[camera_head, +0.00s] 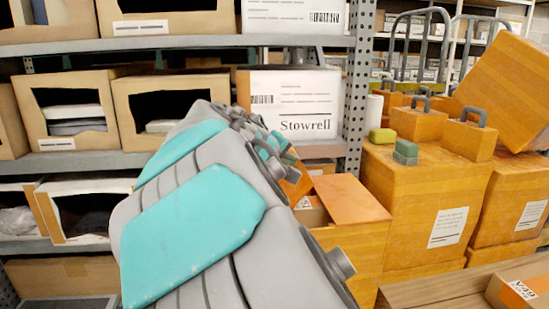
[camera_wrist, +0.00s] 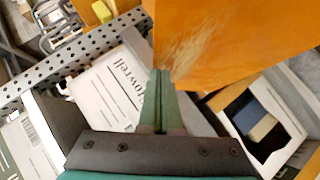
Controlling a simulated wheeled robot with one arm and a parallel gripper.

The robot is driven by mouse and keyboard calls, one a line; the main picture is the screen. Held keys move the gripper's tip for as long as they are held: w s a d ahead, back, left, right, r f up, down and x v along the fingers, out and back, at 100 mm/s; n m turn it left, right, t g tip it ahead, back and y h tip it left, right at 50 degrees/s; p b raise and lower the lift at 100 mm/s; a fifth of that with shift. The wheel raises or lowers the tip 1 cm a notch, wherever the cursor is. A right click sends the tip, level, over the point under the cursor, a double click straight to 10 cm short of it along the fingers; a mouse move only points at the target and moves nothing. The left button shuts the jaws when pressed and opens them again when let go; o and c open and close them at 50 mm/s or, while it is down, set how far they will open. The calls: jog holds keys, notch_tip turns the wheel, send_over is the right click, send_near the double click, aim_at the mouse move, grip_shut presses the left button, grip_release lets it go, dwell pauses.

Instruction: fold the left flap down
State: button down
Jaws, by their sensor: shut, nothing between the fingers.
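An orange box (camera_head: 345,246) stands right of my arm in the head view, with a smooth orange flap (camera_head: 350,197) lying slanted over its right part. A narrow strip of another orange flap, the left one (camera_head: 298,186), stands tilted beside my gripper (camera_head: 290,156); my arm hides most of it. In the wrist view a scuffed orange panel, which looks like this flap (camera_wrist: 235,40), fills the upper right. My green fingers (camera_wrist: 161,76) are shut and empty, with their tips by the panel's lower left edge; I cannot tell whether they touch it.
A cardboard carton (camera_head: 311,212) shows in the box opening. A grey rack (camera_head: 90,163) with open bins stands behind, its perforated post (camera_head: 357,90) close by. Stacked orange boxes (camera_head: 420,190) crowd the right. A wooden crate edge (camera_head: 430,290) is at lower right.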

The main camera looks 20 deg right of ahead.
jog(key=d+f+m+y, duration=0.1)
jog(key=d+f, duration=0.1)
jog(key=d+f+m+y, duration=0.1)
jog(key=d+f+y, duration=0.1)
jog(key=d+f+m+y+b, duration=0.1)
jog(key=d+f+y, duration=0.1)
jog(key=shift+s+d, duration=0.1)
jog(key=shift+s, duration=0.3)
jog(key=shift+d+f+m+y+b, duration=0.3)
jog(key=shift+f+m+y, duration=0.1)
jog(key=shift+f+y, duration=0.45)
jog(key=shift+d+f+m+y, duration=0.25)
jog(key=shift+f+m+y, duration=0.5)
jog(key=shift+y, duration=0.5)
jog(key=shift+s, duration=0.1)
